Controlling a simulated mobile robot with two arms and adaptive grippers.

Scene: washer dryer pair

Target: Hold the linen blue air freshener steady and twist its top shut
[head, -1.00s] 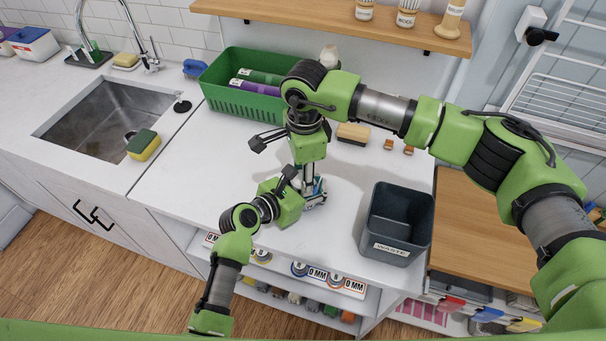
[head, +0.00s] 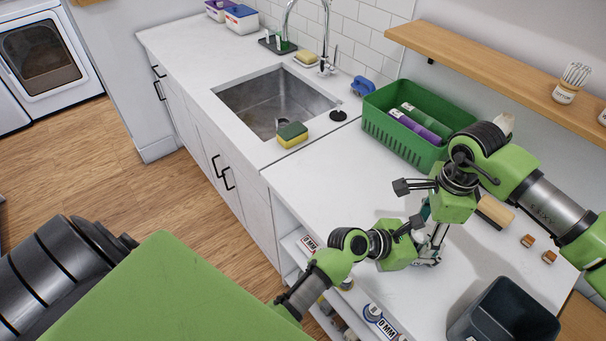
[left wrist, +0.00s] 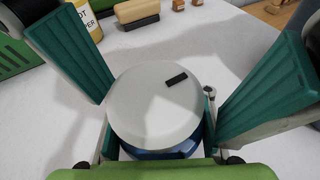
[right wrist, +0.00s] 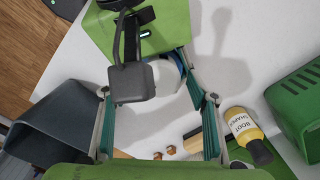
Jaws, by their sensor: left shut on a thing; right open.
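The air freshener has a white round top (left wrist: 150,105) with a black mark, over a blue body (left wrist: 160,152), in the left wrist view. It stands upright on the white counter; in the head view my grippers mostly hide it. My left gripper (head: 428,256) comes in from the side and is shut on the blue body. My right gripper (head: 436,236) points down from above, open, its teal pads apart on either side of the top.
A green basket (head: 405,128) with bottles stands behind the grippers. A dark waste bin (head: 505,318) is at the counter's right front. A brush (head: 494,211) and small brown blocks (head: 528,241) lie near the right gripper. A sponge (head: 292,135) sits by the sink (head: 270,100).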

